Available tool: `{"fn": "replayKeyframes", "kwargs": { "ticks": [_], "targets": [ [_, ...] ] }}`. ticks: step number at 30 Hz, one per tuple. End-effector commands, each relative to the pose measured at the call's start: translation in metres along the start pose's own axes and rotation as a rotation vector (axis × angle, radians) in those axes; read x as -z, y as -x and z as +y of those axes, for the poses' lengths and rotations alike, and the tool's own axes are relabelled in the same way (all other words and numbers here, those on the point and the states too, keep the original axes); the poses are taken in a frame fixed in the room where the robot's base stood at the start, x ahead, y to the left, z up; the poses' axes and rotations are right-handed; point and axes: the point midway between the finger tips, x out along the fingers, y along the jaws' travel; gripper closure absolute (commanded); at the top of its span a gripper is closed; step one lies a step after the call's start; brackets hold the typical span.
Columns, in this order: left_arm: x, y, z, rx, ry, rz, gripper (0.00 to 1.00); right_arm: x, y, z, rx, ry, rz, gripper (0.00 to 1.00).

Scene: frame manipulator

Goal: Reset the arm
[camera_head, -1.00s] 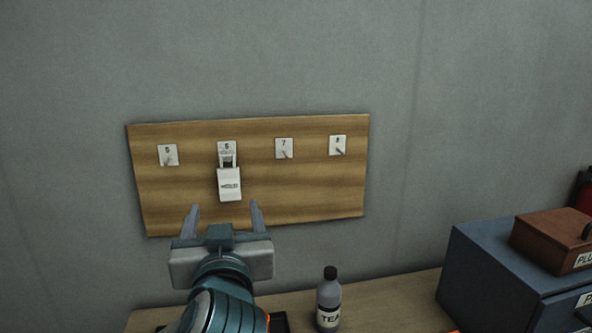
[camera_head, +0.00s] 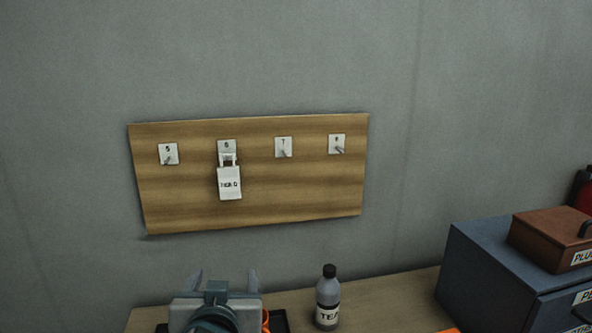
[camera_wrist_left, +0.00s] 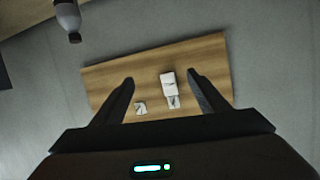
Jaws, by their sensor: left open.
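My left gripper (camera_head: 223,277) is low in the head view, in front of the table and below the wooden hook board. Its two fingers are apart with nothing between them. In the left wrist view the left gripper (camera_wrist_left: 160,88) also shows open, with the board seen beyond its fingers. A white padlock-shaped tag (camera_head: 230,184) hangs from the hook plate marked 6, apart from the gripper. The tag also shows in the left wrist view (camera_wrist_left: 167,81). My right gripper is not in view.
The wooden board (camera_head: 300,190) on the grey wall has other hook plates, all bare. A bottle labelled TEA (camera_head: 328,300) stands on the table (camera_head: 390,298), right of the gripper. A dark tray (camera_head: 280,321) and orange item (camera_head: 265,320) lie beside the gripper. A blue cabinet (camera_head: 480,265) with a brown box (camera_head: 550,240) stands right.

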Motion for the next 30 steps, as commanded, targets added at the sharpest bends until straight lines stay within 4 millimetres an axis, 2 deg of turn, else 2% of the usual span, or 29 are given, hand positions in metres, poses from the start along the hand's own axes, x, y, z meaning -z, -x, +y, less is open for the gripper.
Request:
{"fn": "replayKeyframes", "kwargs": {
  "ticks": [1,7,14,20,24,27,30],
  "targets": [
    [-0.024,-0.003,-0.001,-0.009,-0.010,-0.049,0.32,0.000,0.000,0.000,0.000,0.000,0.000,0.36],
    [-0.108,-0.007,-0.008,-0.054,-0.055,-0.218,0.32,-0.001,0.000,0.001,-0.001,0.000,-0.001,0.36],
    [-0.206,0.006,-0.020,-0.106,-0.094,-0.402,0.32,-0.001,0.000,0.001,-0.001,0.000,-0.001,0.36],
    [-0.288,0.033,-0.035,-0.150,-0.120,-0.555,0.32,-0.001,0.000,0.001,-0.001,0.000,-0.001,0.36],
    [-0.343,0.060,-0.048,-0.177,-0.136,-0.658,0.32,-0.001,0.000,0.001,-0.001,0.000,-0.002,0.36],
    [-0.379,0.083,-0.059,-0.195,-0.144,-0.728,0.32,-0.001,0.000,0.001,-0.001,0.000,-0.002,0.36],
    [-0.406,0.103,-0.067,-0.210,-0.152,-0.781,0.32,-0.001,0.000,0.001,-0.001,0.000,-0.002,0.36]
  ]
}}
